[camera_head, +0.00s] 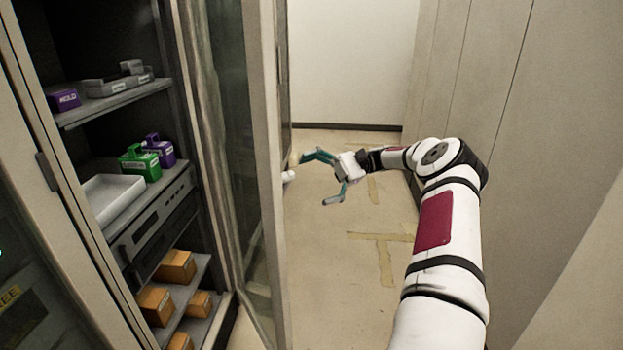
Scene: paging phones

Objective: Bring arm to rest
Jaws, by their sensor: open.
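My arm (441,230) stretches forward from the lower right of the head view. It is white with black bands and a dark red panel. My gripper (322,178) is at the far end, pointing left, with its teal fingers spread wide. Nothing shows between the fingers. The upper finger is close to the edge of the open cabinet door (264,150) in the picture; I cannot tell whether they touch. A small white round thing (288,176) shows beside the door edge, partly hidden.
The cabinet at left holds a purple box (64,100), a grey tray (118,84), a green holder (138,162), a purple holder (159,150), a white tray (110,196) and several orange boxes (176,267). Panelled wall (540,120) bounds the right. Taped floor (330,270) is clear.

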